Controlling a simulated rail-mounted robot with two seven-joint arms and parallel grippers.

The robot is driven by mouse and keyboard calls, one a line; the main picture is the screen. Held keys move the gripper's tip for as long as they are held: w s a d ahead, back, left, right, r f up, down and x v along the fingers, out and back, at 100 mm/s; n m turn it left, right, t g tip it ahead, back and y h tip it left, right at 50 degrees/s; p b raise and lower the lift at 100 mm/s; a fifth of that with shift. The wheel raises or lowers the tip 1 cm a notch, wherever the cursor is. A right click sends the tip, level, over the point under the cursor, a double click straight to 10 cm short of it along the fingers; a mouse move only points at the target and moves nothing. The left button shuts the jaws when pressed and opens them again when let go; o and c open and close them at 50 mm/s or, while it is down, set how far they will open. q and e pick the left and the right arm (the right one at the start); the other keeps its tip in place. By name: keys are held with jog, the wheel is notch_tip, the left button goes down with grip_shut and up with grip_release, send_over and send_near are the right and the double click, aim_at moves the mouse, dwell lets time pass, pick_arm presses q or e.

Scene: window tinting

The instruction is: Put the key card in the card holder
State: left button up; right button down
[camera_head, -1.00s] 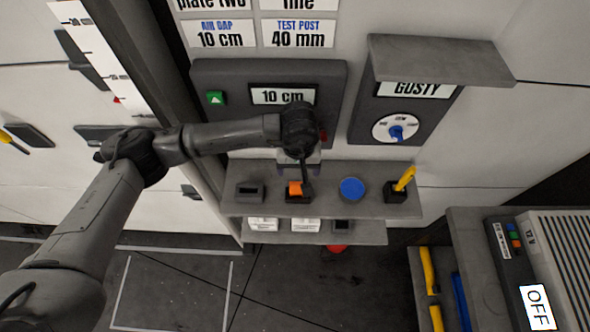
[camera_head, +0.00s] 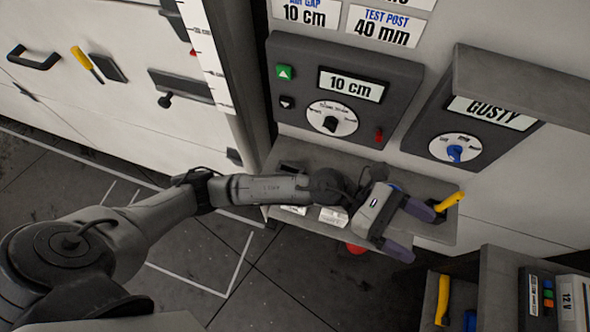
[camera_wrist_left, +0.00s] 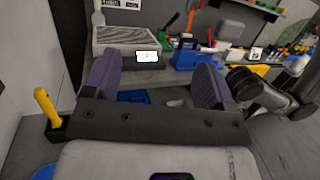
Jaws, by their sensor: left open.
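My left gripper (camera_head: 409,229) reaches past the front of the wall shelf (camera_head: 325,160), open, its two dark purple fingers apart and pointing right. In the left wrist view its fingers (camera_wrist_left: 158,80) are spread with nothing held between them. I cannot pick out the key card or the card holder for certain in either view. My arm and gripper cover much of the shelf, including the place where an orange item stood in a dark block.
A yellow-handled tool (camera_head: 449,202) stands at the shelf's right end. A lower cabinet with another yellow handle (camera_head: 442,299) stands at bottom right. Floor is open at lower left.

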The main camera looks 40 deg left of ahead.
pick_arm(q)
jog(key=w+a+n+t+y, duration=0.2)
jog(key=a+n+t+y, duration=0.25)
jog(key=n+t, duration=0.6)
jog(key=w+a+n+t+y, duration=0.25)
jog(key=a+n+t, duration=0.35)
jog(key=n, duration=0.8)
jog(key=a+f+n+y, duration=0.65)
jog(key=n+y, duration=0.35)
jog(key=n, duration=0.2)
jog(key=s+a+f+n+g+y, duration=0.4)
jog(key=s+a+f+n+g, duration=0.35)
jog(key=s+f+n, duration=0.35)
jog(key=s+a+f+n+g, duration=0.1)
jog(key=s+f+n+g, duration=0.2)
jog(key=s+f+g, duration=0.4)
jog(key=s, duration=0.5)
jog(key=shift+a+h, duration=0.3)
jog(key=shift+h, duration=0.1)
notch_tip(320, 180, up, 26)
jog(key=p, duration=2.5)
jog(key=shift+f, duration=0.2)
